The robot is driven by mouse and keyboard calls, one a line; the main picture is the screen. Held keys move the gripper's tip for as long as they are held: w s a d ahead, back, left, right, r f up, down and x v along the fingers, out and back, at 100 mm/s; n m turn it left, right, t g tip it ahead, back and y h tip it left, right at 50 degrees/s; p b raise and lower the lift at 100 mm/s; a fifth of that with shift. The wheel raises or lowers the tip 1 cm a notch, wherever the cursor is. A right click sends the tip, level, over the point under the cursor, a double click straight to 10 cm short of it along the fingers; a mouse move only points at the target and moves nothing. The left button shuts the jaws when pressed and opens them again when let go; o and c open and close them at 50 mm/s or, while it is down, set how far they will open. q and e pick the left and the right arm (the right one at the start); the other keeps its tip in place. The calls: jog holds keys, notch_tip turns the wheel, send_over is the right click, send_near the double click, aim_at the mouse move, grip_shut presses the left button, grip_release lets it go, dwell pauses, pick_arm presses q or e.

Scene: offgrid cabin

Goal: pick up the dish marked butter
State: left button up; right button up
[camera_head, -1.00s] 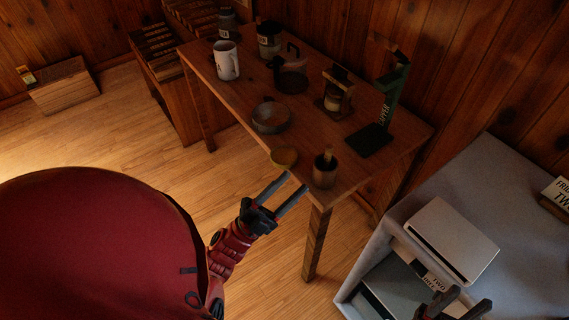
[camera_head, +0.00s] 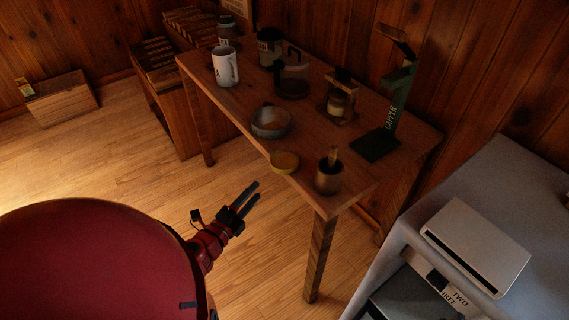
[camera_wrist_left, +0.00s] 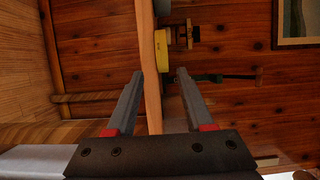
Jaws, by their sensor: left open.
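A small round yellow dish (camera_head: 285,162) sits at the front edge of the wooden table (camera_head: 237,103); no marking on it is readable in the head view. It also shows in the left wrist view (camera_wrist_left: 186,38), beyond the fingers, beside the table edge. My left gripper (camera_head: 254,192) is open and empty, off the front of the table, left of and lower in the picture than the dish. Its two fingers (camera_wrist_left: 160,85) show in the wrist view with nothing between them but the distant table edge. My right gripper is not in view.
A grey bowl (camera_head: 270,122) and a brown cup with a brush-like thing (camera_head: 328,177) flank the dish. A grey counter (camera_head: 490,200) is at right.

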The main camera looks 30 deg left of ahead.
aim_at(275, 171)
pick_arm(q)
jog(key=w, duration=0.8)
jog(key=w+p, duration=0.1)
jog(key=w, duration=0.1)
jog(key=shift+w+d, duration=0.15)
jog(key=shift+d, duration=0.1)
grip_shut()
